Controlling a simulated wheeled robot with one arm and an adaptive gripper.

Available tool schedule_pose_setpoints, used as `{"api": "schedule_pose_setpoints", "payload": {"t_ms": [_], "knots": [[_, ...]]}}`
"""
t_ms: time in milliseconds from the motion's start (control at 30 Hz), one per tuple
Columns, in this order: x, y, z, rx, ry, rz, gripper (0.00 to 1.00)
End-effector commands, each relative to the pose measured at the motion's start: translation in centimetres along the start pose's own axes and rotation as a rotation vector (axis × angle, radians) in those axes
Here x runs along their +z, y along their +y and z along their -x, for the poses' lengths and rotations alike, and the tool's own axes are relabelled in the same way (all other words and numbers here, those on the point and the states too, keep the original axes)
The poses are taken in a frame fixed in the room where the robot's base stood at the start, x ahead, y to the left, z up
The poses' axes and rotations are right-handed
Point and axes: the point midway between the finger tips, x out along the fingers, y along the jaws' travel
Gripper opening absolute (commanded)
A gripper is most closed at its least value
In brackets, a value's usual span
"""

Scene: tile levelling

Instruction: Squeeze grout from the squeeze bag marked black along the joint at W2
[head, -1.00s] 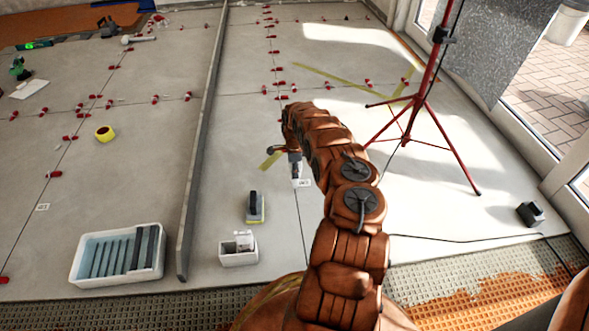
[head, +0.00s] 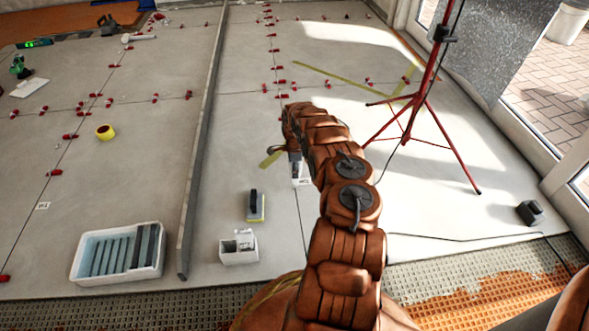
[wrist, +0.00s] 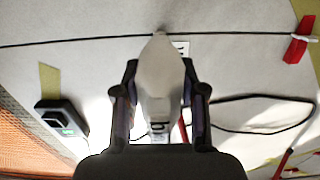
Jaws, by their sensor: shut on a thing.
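The squeeze bag (wrist: 158,85) is a pale, tapered bag in the wrist view, with dark lettering low on it that is only partly readable. My gripper (wrist: 159,72) is shut on it, one finger on each side. The bag's narrow tip is at the dark joint (wrist: 90,41) between the tiles; I cannot tell whether it touches. A small white card (wrist: 182,47) lies beside the joint, partly hidden by the bag. The card also shows in the head view (head: 305,182), just below my gripper, which is largely hidden by my arm.
A red tripod (head: 414,100) stands right of my arm, with a cable on the floor. A float (head: 255,206), a small white box (head: 238,251) and a white tub (head: 76,266) lie nearer. Red clips (wrist: 297,46) sit along joints.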

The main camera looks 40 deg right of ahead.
Motion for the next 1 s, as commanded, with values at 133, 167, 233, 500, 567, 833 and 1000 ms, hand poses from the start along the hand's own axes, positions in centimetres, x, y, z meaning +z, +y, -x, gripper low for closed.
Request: {"api": "schedule_pose_setpoints", "payload": {"t_ms": [133,167,233,500,567,833,1000], "knots": [[0.0,0.0,0.1,-0.001,0.000,0.000,0.04],[0.0,0.0,0.1,-0.001,0.000,0.000,0.01],[0.0,0.0,0.1,-0.001,0.000,0.000,0.00],[0.0,0.0,0.1,-0.001,0.000,0.000,0.00],[0.0,0.1,0.1,0.000,0.000,0.000,0.00],[0.0,0.8,0.1,0.005,0.000,0.001,0.00],[0.0,1.2,0.2,0.001,0.000,0.002,0.00]]}}
